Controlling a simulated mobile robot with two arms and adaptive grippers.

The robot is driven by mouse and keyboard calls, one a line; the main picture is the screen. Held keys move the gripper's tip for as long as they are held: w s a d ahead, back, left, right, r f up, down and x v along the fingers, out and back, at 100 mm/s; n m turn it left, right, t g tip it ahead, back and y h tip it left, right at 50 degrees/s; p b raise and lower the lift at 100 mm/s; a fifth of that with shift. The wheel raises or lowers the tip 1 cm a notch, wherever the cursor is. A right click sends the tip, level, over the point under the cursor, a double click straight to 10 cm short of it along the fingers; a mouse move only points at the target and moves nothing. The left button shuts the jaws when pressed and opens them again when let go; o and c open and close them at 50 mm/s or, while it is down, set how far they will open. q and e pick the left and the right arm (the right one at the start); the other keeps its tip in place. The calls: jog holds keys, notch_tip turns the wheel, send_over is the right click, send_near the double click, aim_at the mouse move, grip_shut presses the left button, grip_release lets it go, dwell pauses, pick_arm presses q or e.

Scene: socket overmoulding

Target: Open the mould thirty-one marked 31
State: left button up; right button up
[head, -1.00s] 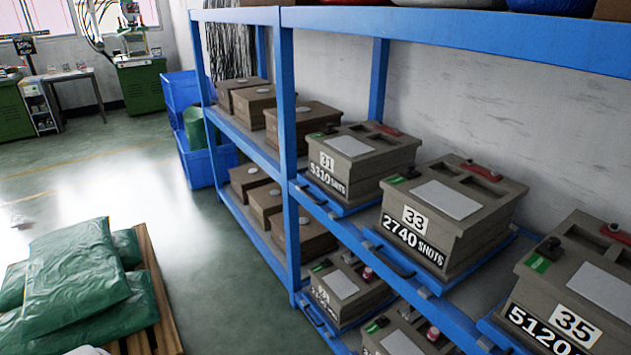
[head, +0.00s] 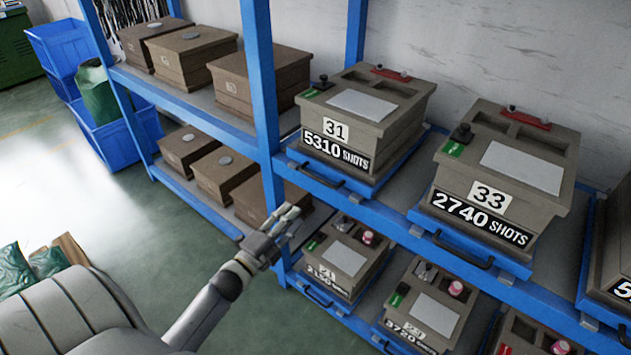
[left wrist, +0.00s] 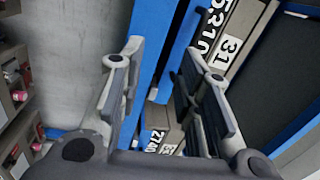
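Mould 31 (head: 358,128) is a grey-brown box with a lid, marked 31 and 5310 shots. It sits closed on a blue pull-out tray (head: 350,192) on the upper shelf, with a dark handle (head: 318,178) at the tray's front. A black knob, a green tag and a red part show on its top. My left gripper (head: 282,222) is below and left of the tray, apart from it. In the left wrist view the gripper (left wrist: 162,55) is open and empty, with the mould's 31 label (left wrist: 228,50) beyond its right finger. My right gripper is out of view.
Mould 33 (head: 515,150) stands to the right on the same shelf. Smaller moulds (head: 345,260) fill the lower shelf. Brown boxes (head: 262,82) are left of the blue post (head: 262,90). Blue bins (head: 110,140) stand at the far left.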

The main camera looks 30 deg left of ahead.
pick_arm(q)
jog(key=m+t+h, duration=0.1)
jog(key=m, duration=0.1)
send_near(316, 178)
jog(key=b+x, duration=0.1)
jog(key=x, duration=0.9)
jog(key=shift+a+f+b, duration=0.1)
jog(key=shift+f+b, duration=0.15)
jog(key=shift+b, duration=0.1)
jog(key=shift+w, duration=0.25)
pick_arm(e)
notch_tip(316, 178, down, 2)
pick_arm(q)
jog(key=shift+c, duration=0.5)
grip_shut()
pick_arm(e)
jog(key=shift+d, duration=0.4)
